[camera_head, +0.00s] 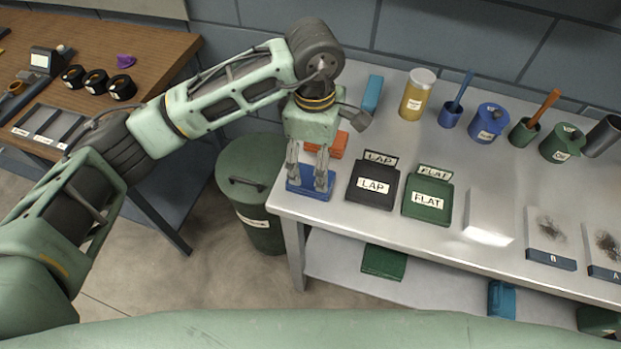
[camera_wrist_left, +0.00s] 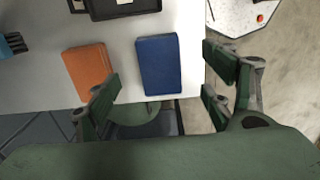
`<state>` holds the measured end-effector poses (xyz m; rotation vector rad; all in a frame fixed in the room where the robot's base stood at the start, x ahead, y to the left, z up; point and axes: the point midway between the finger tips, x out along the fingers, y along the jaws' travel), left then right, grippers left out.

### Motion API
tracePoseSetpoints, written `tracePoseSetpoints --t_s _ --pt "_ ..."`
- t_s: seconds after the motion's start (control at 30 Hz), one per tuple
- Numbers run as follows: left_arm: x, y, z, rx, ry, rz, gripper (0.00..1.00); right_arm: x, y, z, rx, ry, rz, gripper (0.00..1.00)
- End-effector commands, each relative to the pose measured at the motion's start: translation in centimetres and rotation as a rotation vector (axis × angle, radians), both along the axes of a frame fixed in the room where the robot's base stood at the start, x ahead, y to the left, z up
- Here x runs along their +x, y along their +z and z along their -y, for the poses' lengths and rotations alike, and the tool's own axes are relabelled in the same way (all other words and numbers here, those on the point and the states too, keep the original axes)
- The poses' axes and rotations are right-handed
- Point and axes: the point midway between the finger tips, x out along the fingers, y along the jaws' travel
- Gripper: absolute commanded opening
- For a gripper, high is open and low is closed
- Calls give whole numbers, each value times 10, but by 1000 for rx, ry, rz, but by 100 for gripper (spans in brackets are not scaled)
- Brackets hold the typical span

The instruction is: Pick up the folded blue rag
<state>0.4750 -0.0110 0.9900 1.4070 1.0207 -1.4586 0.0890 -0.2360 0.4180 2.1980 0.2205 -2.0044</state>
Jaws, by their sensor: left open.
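The folded blue rag (camera_head: 309,193) lies flat at the left front corner of the metal bench (camera_head: 345,222). In the left wrist view the rag (camera_wrist_left: 158,64) is a blue rectangle in the gap between the fingers, nearer their far ends. My left gripper (camera_head: 311,183) points down over the rag, open and empty. In the wrist view its fingers (camera_wrist_left: 163,88) stand wide apart on either side of the rag. Whether the fingertips touch the rag or bench is not clear. My right gripper is not in view.
A folded orange rag (camera_head: 328,140) lies beside the blue one; the left finger partly overlaps it in the wrist view. Black LAP (camera_head: 372,187) and green FLAT (camera_head: 428,200) boxes stand to the right. A lidded green bin (camera_head: 250,185) stands left of the bench.

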Motion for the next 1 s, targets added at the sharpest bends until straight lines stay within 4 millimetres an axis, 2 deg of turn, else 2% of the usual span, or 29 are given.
tracePoseSetpoints --t_s 0.1,0.37,0.5,0.63,0.9,1.0 --pt "5 -6 -9 40 3 11 75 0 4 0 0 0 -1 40" --pt "4 -33 -11 38 3 7 75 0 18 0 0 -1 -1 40" --pt "4 -53 -14 38 4 5 75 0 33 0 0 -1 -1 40" --pt "5 -70 -13 35 2 8 75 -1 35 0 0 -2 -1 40" --pt "6 -76 -12 34 1 12 75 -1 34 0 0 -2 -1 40" --pt "6 -76 -12 34 1 12 68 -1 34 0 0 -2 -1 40"
